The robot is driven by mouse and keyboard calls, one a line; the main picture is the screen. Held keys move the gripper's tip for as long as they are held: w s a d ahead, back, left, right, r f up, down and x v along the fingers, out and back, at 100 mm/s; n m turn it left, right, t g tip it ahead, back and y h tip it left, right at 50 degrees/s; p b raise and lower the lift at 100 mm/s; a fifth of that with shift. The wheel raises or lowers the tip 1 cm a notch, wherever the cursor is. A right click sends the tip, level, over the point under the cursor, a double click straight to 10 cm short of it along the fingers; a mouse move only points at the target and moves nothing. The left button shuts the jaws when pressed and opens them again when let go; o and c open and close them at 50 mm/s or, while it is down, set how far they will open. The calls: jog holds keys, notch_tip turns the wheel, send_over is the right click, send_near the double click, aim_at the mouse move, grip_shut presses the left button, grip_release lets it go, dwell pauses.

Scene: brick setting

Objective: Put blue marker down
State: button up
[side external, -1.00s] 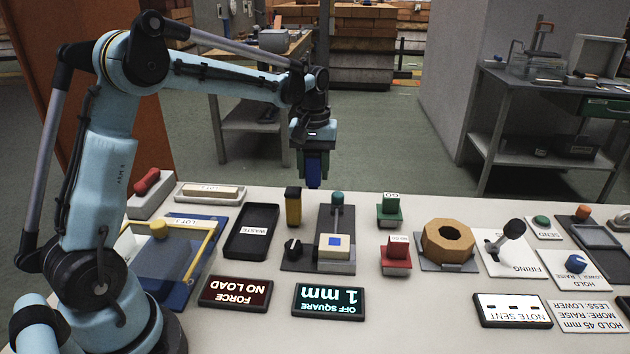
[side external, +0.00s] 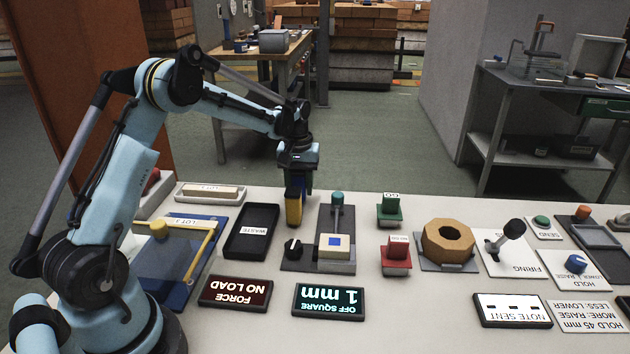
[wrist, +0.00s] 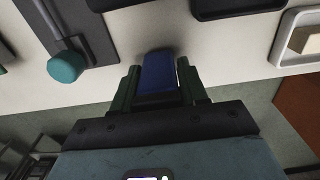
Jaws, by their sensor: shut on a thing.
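My gripper (wrist: 158,85) is shut on the blue marker (wrist: 158,72), which shows as a blue block between two dark green fingers in the wrist view. In the side view my gripper (side external: 299,182) hangs at the far edge of the white bench, close to a yellow upright block (side external: 293,210). The gripper and the yellow block overlap in the side view, and the blue marker is mostly hidden there. I cannot tell whether the marker touches the block or the bench.
A black waste tray (side external: 264,210) lies left of the yellow block. A grey plate with a teal knob (side external: 337,198) stands to the right; the knob also shows in the wrist view (wrist: 66,66). A shallow tray with a tan bar (side external: 211,191) lies at the far left.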

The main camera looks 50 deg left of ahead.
jog(key=o, duration=0.8)
jog(key=shift+f, duration=0.15)
jog(key=shift+o, duration=0.2)
notch_tip(320, 180, up, 12)
jog(key=shift+f, duration=0.1)
jog(key=shift+s+d+r, duration=0.15)
jog(key=shift+d+r, duration=0.15)
jog(key=shift+r, duration=0.15)
jog(key=s+d+f+m+t, duration=0.1)
jog(key=s+d+m+t, duration=0.6)
jog(key=s+d, duration=0.9)
jog(key=shift+s+d+m, duration=0.4)
jog(key=shift+d+m, duration=0.5)
jog(key=shift+m, duration=0.1)
